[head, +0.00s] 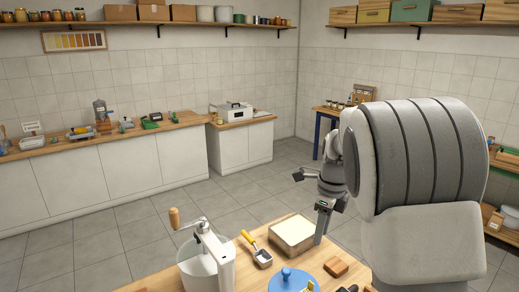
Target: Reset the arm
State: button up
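My gripper (308,191) hangs above the back right of the near wooden table, at the end of my grey arm. Its two dark fingers point left and stand apart, with nothing visible between them. It is above and beside a shallow box with a pale top (293,231); I cannot tell the exact height between them. My large arm link fills the right side of the head view and hides part of the room and table.
The near table (158,284) holds a white pot with a crank (203,262), a scoop (259,252), a blue lid (291,279) and a wooden block (336,267). Counters (100,182) line the back wall. Open tiled floor (150,222) lies between.

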jog(key=s+a+r+n+t, duration=0.1)
jog(key=s+r+n, duration=0.3)
jog(key=s+n, duration=0.8)
jog(key=s+a+r+n+t, duration=0.2)
jog(key=s+r+n+t, duration=0.1)
jog(key=s+n, duration=1)
jog(key=shift+s+r+t+h, duration=0.3)
jog(key=shift+s+r+t, duration=0.1)
jog(key=shift+s+r, duration=0.4)
jog(key=shift+f, duration=0.1)
